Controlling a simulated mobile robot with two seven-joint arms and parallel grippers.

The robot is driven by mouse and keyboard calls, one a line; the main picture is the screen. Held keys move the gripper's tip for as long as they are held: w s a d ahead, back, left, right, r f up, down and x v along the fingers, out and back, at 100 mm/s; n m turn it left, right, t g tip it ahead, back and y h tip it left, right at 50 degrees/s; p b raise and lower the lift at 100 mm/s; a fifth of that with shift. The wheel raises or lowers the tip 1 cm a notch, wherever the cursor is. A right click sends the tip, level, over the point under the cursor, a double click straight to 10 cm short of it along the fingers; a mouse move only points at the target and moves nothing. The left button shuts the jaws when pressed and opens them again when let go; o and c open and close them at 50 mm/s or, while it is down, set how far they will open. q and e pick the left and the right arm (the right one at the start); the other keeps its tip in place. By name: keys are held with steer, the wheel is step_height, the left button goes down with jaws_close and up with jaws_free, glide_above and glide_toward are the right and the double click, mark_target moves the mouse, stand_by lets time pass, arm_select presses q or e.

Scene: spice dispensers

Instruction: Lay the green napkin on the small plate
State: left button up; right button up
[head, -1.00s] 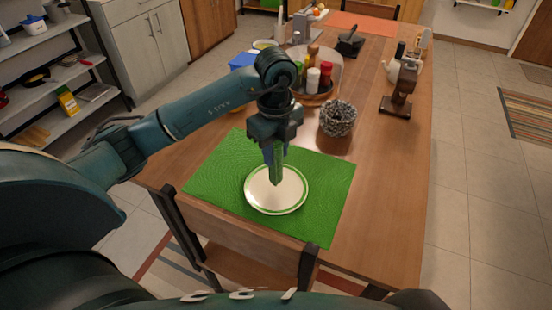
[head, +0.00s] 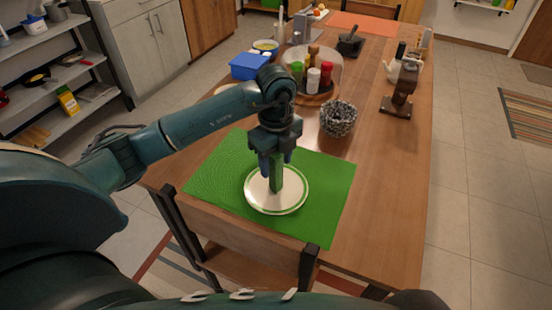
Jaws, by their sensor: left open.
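The small plate (head: 262,203) is round and white with a green ring near its rim. It lies on a green placemat (head: 328,190) near the front of the wooden table. The green napkin (head: 276,181) is a narrow folded strip that lies on the far half of the plate, its near end close to the plate's middle. My left gripper (head: 276,166) points down just over the napkin, its fingers apart on either side of it. The gripper hides the napkin's far end. My right gripper is not in view.
A dark mesh bowl (head: 338,118) stands just beyond the placemat. Behind it is a round tray with spice bottles (head: 313,80), with a blue box (head: 248,67) to its left. A brown grinder (head: 401,90) stands at right. A chair (head: 240,225) stands at the front edge.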

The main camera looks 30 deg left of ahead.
arm_select(q)
steer(key=shift+r, duration=0.1)
step_height(320, 180, up, 11)
steer(key=shift+r+p, duration=0.15)
steer(key=shift+p, duration=0.25)
steer(key=shift+r, duration=0.45)
